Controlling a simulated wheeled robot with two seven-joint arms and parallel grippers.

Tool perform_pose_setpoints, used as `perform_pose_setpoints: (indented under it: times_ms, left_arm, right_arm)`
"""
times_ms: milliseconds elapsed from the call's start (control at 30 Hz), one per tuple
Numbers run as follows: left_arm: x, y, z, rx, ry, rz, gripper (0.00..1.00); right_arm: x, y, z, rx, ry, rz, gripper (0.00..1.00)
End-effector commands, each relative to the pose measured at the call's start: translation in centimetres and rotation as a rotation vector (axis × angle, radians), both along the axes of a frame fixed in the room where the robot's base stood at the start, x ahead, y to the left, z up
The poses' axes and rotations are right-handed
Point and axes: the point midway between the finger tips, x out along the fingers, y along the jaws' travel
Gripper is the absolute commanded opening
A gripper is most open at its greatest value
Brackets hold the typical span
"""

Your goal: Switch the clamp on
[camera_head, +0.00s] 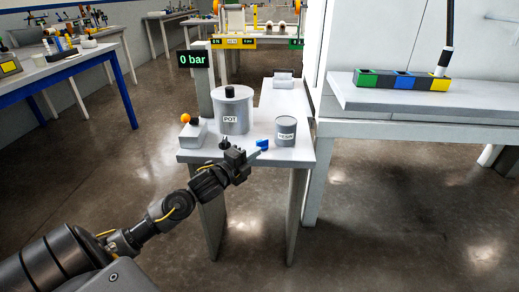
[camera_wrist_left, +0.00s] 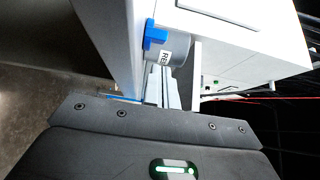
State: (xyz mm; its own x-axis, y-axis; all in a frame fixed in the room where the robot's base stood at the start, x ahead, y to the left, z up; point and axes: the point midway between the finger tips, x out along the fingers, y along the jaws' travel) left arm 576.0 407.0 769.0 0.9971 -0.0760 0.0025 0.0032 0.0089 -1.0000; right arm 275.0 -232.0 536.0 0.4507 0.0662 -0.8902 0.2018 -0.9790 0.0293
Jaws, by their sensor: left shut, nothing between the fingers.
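My left gripper (camera_head: 246,157) is shut and empty at the front edge of the small white table, with the arm reaching in from the lower left. A small blue piece (camera_head: 262,144) lies just beyond and right of its fingers. In the left wrist view the blue piece (camera_wrist_left: 155,35) appears beside the can labelled RESIN (camera_wrist_left: 177,46). The grey pot labelled POT (camera_head: 231,115) stands behind, with a black knob on its lid. A small black part (camera_head: 225,142) shows just behind the gripper. I cannot tell which part is the clamp's switch. My right gripper is out of view.
A white box with an orange knob (camera_head: 186,119) stands left of the pot. A display reading 0 bar (camera_head: 192,59) is behind it. The resin can (camera_head: 286,130) stands near the table's right front. A coloured block row (camera_head: 403,81) sits on the right bench.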

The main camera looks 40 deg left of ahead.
Motion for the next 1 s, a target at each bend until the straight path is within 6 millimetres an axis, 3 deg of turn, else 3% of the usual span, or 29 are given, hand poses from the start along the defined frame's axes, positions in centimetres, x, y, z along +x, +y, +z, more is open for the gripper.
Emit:
perform_pose_setpoints:
  times_ms: [200,400,1000]
  left_arm:
    - [-2.8,2.7,-0.2,0.0,0.006,-0.009,0.0]
    - [-4.3,4.3,-0.2,-0.002,0.003,-0.009,0.0]
    - [-4.7,4.7,-0.1,-0.002,0.002,-0.008,0.0]
  right_arm:
    - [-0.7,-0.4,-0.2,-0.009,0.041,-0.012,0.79]
    - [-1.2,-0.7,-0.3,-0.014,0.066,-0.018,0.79]
    - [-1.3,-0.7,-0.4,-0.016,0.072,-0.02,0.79]
